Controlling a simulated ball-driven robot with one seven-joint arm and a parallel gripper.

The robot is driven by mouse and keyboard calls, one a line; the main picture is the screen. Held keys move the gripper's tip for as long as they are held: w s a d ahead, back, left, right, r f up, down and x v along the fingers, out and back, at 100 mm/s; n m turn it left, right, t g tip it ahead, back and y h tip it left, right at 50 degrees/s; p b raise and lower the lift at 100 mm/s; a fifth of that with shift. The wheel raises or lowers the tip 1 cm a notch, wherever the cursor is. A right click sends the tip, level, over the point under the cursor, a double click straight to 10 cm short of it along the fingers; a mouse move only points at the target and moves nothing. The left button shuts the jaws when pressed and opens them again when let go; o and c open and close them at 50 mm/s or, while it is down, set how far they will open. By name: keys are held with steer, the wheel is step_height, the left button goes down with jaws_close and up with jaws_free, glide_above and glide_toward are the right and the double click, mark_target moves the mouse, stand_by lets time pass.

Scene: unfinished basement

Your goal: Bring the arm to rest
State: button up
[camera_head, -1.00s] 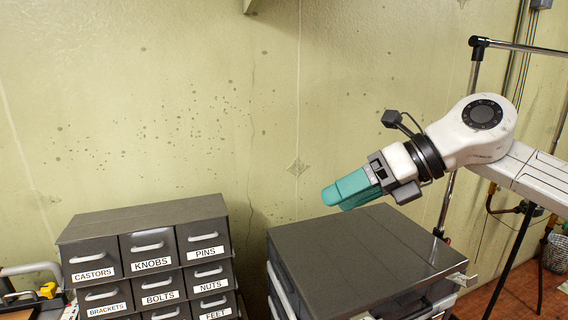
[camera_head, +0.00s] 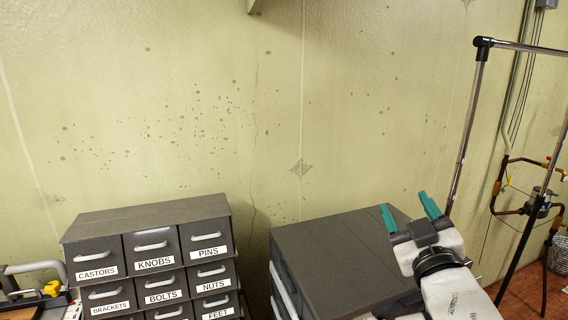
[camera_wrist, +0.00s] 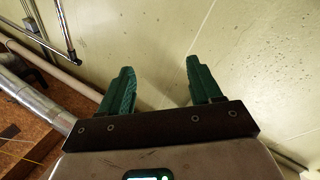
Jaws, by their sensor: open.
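My gripper (camera_head: 408,217) is at the right in the head view, in front of the right part of a dark grey cabinet top. Its two teal fingers stand apart with nothing between them and point up toward the wall. In the wrist view my gripper (camera_wrist: 158,88) shows both teal fingers spread, with bare wall beyond them. My white forearm runs down out of the bottom of the head view.
A dark cabinet (camera_head: 335,250) stands beside and partly behind my arm. A labelled drawer unit (camera_head: 150,218) stands at the left. A metal rail frame (camera_head: 466,130) and copper pipes (camera_head: 508,185) are at the right. The wall (camera_head: 370,120) above is clear.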

steer(key=s+d+f+m+g, duration=0.15)
steer(key=s+f+g, duration=0.3)
steer(key=f, duration=0.65)
steer(key=s+d+f+m+g, duration=0.1)
steer(key=s+f+m+g, duration=0.3)
steer(key=f, duration=0.6)
steer(key=s+d+f+g+b, duration=0.3)
steer(key=s+f+g+b, duration=0.7)
steer(key=s+f, duration=2)
steer(key=shift+s+g, duration=0.45)
steer(key=shift+s, duration=0.05)
steer(key=shift+f, duration=0.1)
